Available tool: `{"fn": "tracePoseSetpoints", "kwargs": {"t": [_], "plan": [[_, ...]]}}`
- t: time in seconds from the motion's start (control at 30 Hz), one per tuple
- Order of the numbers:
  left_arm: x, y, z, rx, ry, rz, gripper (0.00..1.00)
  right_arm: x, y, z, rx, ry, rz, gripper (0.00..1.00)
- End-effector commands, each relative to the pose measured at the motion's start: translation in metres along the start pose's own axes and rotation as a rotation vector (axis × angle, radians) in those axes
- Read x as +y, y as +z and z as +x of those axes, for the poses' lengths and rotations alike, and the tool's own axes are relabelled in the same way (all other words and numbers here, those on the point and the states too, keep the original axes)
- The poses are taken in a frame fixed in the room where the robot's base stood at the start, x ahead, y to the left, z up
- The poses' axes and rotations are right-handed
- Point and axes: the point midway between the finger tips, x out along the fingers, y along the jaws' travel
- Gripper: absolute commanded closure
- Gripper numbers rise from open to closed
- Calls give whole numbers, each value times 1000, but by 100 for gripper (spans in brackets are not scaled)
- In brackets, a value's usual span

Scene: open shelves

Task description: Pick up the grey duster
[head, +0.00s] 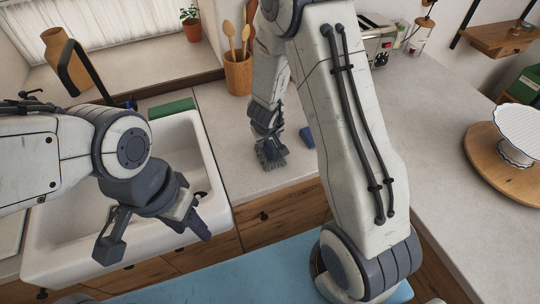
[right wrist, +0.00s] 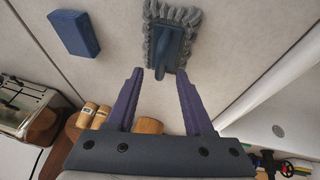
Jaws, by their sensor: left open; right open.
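The grey duster (right wrist: 157,45) lies on the counter, with a shaggy grey fringe around a blue-grey body and handle. In the right wrist view its handle points toward my right gripper (right wrist: 161,74), which is open and empty. The fingertips are just short of the duster, roughly to either side of the handle's line; the exact gap is unclear. In the head view the duster (head: 272,158) shows beneath my right wrist, partly hidden by it. My left gripper (head: 153,238) is open and empty over the front of the sink.
A blue block (head: 306,137) lies right of the duster; it also shows in the right wrist view (right wrist: 73,33). A wooden utensil pot (head: 238,76) stands behind. The white sink (head: 218,178) is to the left. A cake stand (head: 520,128) is far right.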

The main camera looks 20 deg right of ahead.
Motion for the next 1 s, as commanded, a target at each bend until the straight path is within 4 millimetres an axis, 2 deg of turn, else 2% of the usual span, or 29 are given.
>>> {"fn": "tracePoseSetpoints", "kwargs": {"t": [0.03,0.13,0.4,0.53,0.57,1.0], "plan": [[-1,0,10,0,0,-1,50,0,3,14,-2,0,1,48],[-1,1,15,0,0,0,50,0,2,27,-2,0,0,48],[-1,1,14,0,0,0,50,0,1,30,0,-1,0,48],[-1,1,14,0,0,0,50,0,1,30,0,-1,0,98],[-1,1,14,0,0,0,50,0,1,30,0,-1,0,100],[-1,1,14,0,0,0,50,0,1,30,0,-1,0,100]]}}
